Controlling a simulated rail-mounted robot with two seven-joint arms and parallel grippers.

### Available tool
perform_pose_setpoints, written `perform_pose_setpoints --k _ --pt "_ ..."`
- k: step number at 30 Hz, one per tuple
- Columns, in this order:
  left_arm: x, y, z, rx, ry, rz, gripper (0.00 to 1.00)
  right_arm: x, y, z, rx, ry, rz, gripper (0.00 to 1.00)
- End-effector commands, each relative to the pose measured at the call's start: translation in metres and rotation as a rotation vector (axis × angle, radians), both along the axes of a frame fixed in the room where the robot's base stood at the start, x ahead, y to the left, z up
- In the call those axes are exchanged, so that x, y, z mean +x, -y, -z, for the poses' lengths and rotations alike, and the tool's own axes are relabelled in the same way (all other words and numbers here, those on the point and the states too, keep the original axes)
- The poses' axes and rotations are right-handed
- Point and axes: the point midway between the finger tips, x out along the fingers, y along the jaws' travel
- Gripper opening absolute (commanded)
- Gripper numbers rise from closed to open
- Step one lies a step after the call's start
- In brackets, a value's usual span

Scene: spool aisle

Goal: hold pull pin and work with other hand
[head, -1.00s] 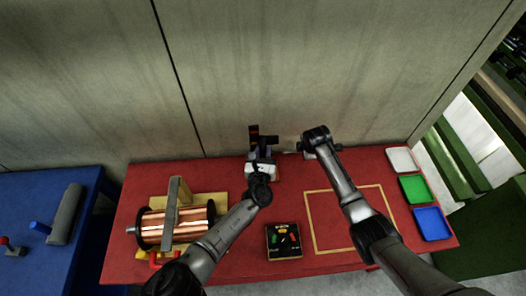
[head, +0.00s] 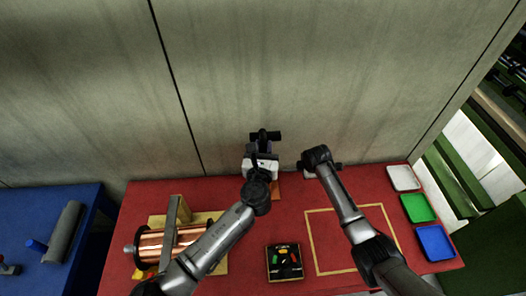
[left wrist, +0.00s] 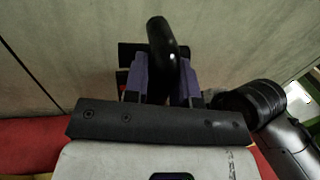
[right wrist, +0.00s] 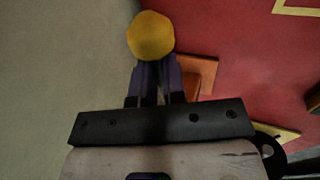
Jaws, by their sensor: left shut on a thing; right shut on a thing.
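A yellow round knob (right wrist: 150,36), which looks like the pull pin's head, is between the purple fingers of my right gripper (right wrist: 157,68) in the right wrist view; the gripper is shut on it. An orange base (right wrist: 208,76) lies beside these fingers on the red table. My left gripper (left wrist: 165,80) is shut on a black rounded handle (left wrist: 163,42) in the left wrist view. In the head view, my left gripper (head: 262,150) is at the back of the table, by a dark crossbar (head: 265,135). My right gripper's fingers are hidden in the head view.
The red table (head: 295,220) carries a copper spool (head: 152,243) at left, a small black panel (head: 284,262), and a yellow outlined square. White, green (head: 418,208) and blue (head: 436,243) trays line the right. A blue table stands at far left; a grey wall (head: 330,80) rises close behind.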

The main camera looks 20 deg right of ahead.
Motion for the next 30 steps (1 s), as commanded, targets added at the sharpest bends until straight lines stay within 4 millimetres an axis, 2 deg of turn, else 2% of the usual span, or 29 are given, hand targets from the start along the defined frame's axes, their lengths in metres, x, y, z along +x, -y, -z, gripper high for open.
perform_pose_setpoints --k 4,5,12,23,30 --pt "-0.001 0.002 -0.003 0.000 0.007 0.005 0.00 -0.002 0.001 0.002 -0.001 -0.007 0.001 0.00" --pt "-0.001 0.002 -0.003 0.000 0.007 0.005 0.27 -0.002 0.001 0.002 -0.001 -0.007 0.001 0.00" --pt "0.000 0.001 -0.001 0.000 0.004 0.003 0.48 -0.002 0.001 0.002 -0.001 -0.006 0.001 0.00" --pt "-0.006 -0.003 0.000 0.000 0.002 0.001 0.48 -0.001 0.001 0.002 -0.001 -0.005 0.001 0.00" --pt "-0.033 -0.019 0.000 0.000 0.002 0.003 0.48 -0.001 0.001 0.002 -0.001 -0.005 0.001 0.00"
